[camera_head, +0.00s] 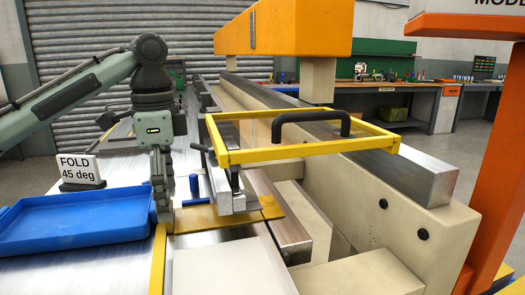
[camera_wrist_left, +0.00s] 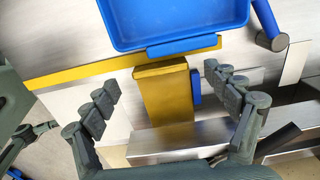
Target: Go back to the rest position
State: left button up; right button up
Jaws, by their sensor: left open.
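My left gripper (camera_head: 163,205) points down at the near end of a gold-coloured sheet (camera_head: 200,221). In the left wrist view its two fingers (camera_wrist_left: 165,100) are spread apart, with the gold sheet (camera_wrist_left: 167,100) showing between them and nothing held. I cannot tell whether the fingertips touch the sheet. The sheet lies flat on the bench and runs under a metal bar with a lever (camera_head: 236,200) at the press. My right gripper is in neither view.
A blue tray (camera_head: 50,238) lies left of my gripper, with a "FOLD 45 deg" sign (camera_head: 80,170) behind it. A yellow guard frame with a black handle (camera_head: 375,140) stands over the press bed. An orange post (camera_head: 497,170) is at the right.

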pick_arm(q)
jog(key=shift+f, duration=0.65)
jog(key=shift+d+f, duration=0.2)
jog(key=shift+s+d+r, duration=0.15)
jog(key=shift+s+d, duration=0.1)
jog(key=shift+s, duration=0.2)
jog(key=shift+s+d, duration=0.3)
jog(key=shift+s, duration=0.7)
jog(key=shift+s+d, duration=0.3)
jog(key=shift+s, duration=0.7)
jog(key=shift+s+d, duration=0.3)
jog(key=shift+s, duration=0.7)
